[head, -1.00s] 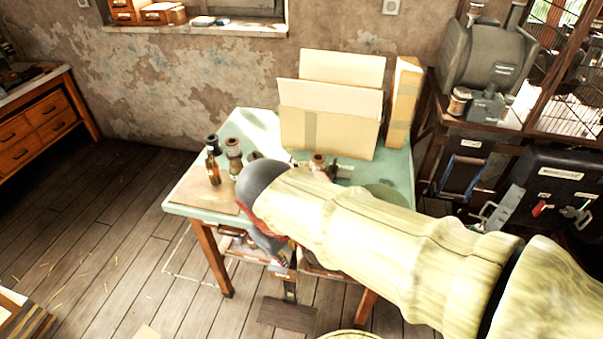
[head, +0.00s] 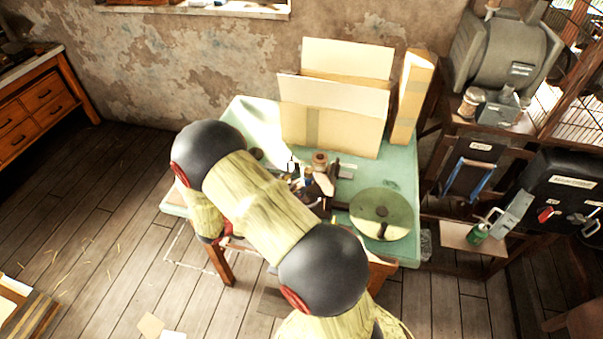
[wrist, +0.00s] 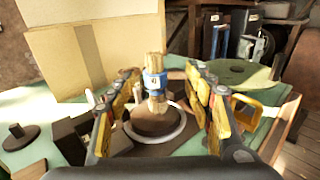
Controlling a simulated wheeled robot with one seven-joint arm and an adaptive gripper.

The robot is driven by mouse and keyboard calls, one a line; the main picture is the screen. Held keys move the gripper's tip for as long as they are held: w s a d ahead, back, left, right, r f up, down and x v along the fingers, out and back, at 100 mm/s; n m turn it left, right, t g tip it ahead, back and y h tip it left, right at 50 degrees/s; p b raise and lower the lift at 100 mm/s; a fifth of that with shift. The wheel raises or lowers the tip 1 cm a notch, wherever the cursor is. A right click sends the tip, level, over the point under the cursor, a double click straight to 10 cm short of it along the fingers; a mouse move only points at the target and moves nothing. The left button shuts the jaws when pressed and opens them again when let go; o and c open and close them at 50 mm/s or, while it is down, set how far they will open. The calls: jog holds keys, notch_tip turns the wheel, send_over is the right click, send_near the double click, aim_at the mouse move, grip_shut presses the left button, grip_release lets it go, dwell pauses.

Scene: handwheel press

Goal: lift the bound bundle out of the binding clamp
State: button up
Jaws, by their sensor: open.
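In the wrist view the bundle (wrist: 155,62) stands upright, a pale tan bunch with a blue band around it. Its lower end is at a round brown holder with a pale ring (wrist: 178,132), which looks like the binding clamp. A shorter tan piece stands just left of the bundle. My gripper (wrist: 162,88) is open, with its yellow-padded fingers on either side of the bundle and a visible gap on each side. In the head view my arm hides most of the gripper and the clamp area.
The green table (head: 400,170) carries upright cardboard sheets (head: 335,105) behind the clamp area. A flat round green wheel (head: 383,212) lies to the right, also seen in the wrist view (wrist: 238,74). A dark block (wrist: 68,140) stands left of my fingers. Dark cases are beyond the right side.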

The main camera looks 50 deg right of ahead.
aim_at(305, 176)
jog(key=shift+w+d+f+n+h, duration=0.3)
jog(key=shift+d, duration=0.05)
jog(key=d, duration=0.2)
jog(key=s+d+b, duration=0.1)
jog(key=d, duration=0.4)
jog(key=shift+s+d, duration=0.1)
jog(key=shift+s, duration=0.05)
jog(key=shift+c, duration=0.8)
jog(key=c, duration=1.1)
grip_shut()
